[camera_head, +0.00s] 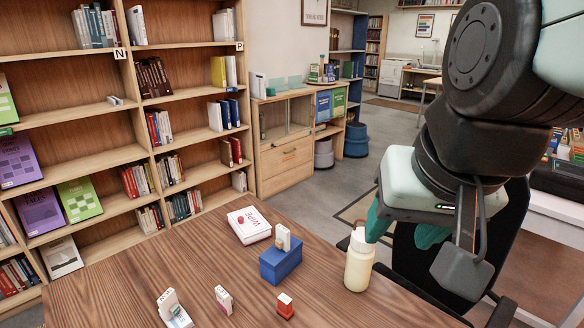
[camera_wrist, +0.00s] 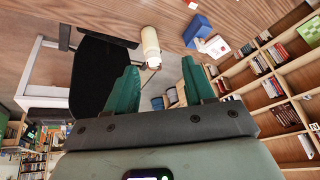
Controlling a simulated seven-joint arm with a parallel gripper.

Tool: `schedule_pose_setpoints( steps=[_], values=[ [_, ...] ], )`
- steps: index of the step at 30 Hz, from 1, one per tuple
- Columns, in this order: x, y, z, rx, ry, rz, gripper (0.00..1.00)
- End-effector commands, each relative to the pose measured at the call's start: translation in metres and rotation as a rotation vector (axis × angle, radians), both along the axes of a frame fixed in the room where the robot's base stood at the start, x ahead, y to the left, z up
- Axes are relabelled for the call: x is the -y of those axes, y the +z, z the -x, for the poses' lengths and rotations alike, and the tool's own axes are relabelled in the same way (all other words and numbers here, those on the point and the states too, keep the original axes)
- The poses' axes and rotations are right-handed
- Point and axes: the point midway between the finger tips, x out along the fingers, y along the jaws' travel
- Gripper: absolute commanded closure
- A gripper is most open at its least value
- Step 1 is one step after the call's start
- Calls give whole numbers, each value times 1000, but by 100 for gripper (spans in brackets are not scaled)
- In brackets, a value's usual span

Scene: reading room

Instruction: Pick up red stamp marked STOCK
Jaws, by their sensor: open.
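A small red stamp (camera_head: 285,306) with a pale patch on top stands on the wooden table near the front; its marking is too small to read. In the wrist view a red piece (camera_wrist: 192,4) at the top edge may be the same stamp, cut off by the frame. My gripper (camera_head: 400,238) is open, with teal fingers, above the table's right edge, to the right of and well apart from the stamp. In the wrist view its fingers (camera_wrist: 160,66) are spread with nothing held between them.
A cream bottle (camera_head: 359,262) stands between stamp and gripper, close to the left finger in the picture. A blue box (camera_head: 281,262) with a pale stamp on it, a white box (camera_head: 248,227) and two white stamp-like items share the table (camera_head: 110,290). A black chair is at right.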

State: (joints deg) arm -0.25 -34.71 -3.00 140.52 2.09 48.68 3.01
Motion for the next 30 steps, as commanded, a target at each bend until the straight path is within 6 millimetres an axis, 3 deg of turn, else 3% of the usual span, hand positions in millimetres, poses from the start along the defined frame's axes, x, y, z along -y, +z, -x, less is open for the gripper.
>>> schedule_pose_setpoints(
  steps=[1,6,12,18,23,30],
  values=[
    [-1,-13,-11,-64,-44,-53,47],
    [-39,-63,-26,-334,-128,-308,47],
    [-78,-112,-50,-595,-286,-627,47],
    [-105,-159,-84,-786,-507,-957,47],
    [-112,-205,-115,-878,-734,-1212,47],
    [-99,-297,-151,-893,-1150,-1532,47]
  ],
)
